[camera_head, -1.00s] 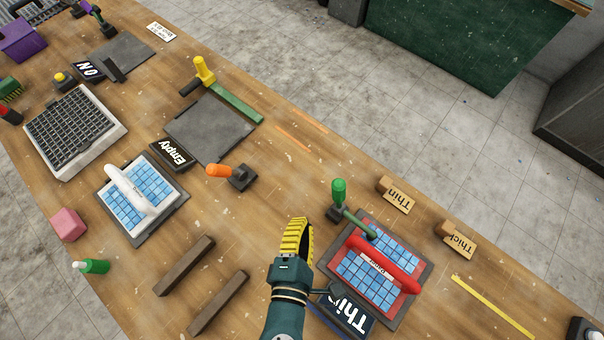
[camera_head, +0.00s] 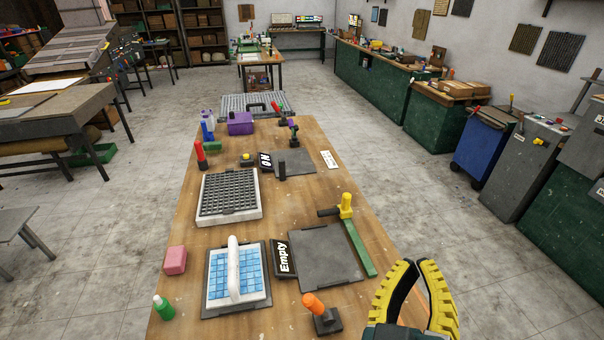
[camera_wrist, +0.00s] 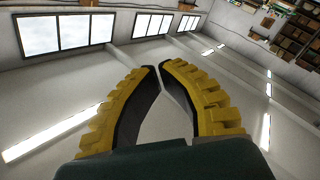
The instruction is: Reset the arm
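My gripper (camera_head: 417,264), with ribbed yellow and black fingers, is at the lower right of the head view, raised beside the bench's right edge. Its fingertips nearly meet, with an empty wedge between the fingers. In the wrist view the gripper (camera_wrist: 159,67) points at the ceiling and windows, and nothing is held. The wooden bench (camera_head: 190,290) lies to its left.
On the bench are a blue-tiled board with a white handle (camera_head: 234,270), an empty grey plate (camera_head: 325,258), an orange-handled tool (camera_head: 318,308), a yellow-and-green tool (camera_head: 358,246) and a black grid tray (camera_head: 229,194). Floor right of the bench is clear.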

